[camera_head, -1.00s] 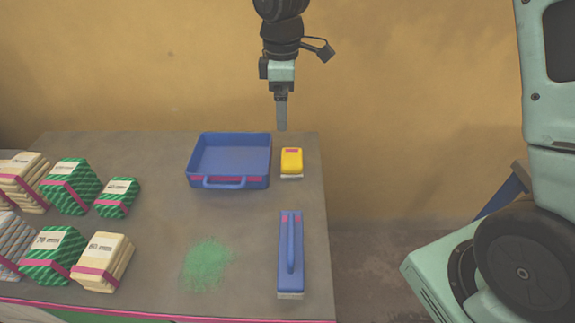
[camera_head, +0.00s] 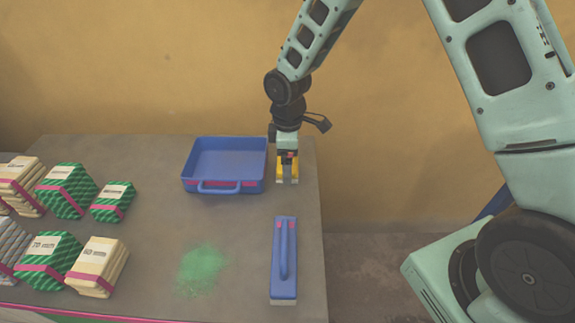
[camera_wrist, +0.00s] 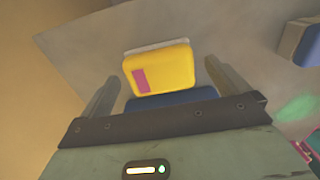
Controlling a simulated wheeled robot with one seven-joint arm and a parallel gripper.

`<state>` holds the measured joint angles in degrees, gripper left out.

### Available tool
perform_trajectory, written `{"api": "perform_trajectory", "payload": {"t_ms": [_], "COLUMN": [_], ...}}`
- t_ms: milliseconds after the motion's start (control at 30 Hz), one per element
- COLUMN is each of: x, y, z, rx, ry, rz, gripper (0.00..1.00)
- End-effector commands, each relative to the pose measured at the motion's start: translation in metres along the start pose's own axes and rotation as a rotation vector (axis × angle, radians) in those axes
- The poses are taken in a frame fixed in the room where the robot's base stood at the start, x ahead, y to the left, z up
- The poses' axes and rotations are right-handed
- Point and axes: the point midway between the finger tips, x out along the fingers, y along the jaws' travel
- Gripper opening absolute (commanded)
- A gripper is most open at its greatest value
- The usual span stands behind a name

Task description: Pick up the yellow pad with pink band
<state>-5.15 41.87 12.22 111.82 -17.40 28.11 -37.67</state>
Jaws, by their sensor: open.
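The yellow pad with a pink band (camera_wrist: 172,69) lies on the table beside the blue tray. In the wrist view it shows ahead of and between my two open fingers, with its pink patch toward its left side. In the head view only parts of the yellow pad (camera_head: 280,171) show, since my gripper (camera_head: 287,178) covers much of it. My gripper points down from above, one finger to each side of the pad. In the wrist view the fingers of my gripper (camera_wrist: 168,85) are wide apart. Whether they touch the pad cannot be told.
A blue tray with a handle (camera_head: 224,187) stands just left of the pad. A blue long-handled block (camera_head: 284,285) lies nearer the front. Green powder (camera_head: 203,270) is spread on the grey table (camera_head: 150,220). Several banded stacks (camera_head: 66,191) fill the left side.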

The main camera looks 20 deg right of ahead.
Motion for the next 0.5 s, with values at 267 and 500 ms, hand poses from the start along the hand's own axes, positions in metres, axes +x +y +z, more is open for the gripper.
{"api": "perform_trajectory", "payload": {"t_ms": [267,500], "x": [0.0141,0.0139], "y": [0.0003,0.0002], "z": [-0.0006,-0.0006], "rx": [-0.001,-0.001], "ry": [0.0,0.0], "rz": [0.002,0.001], "gripper": [1.0,0.64]}}
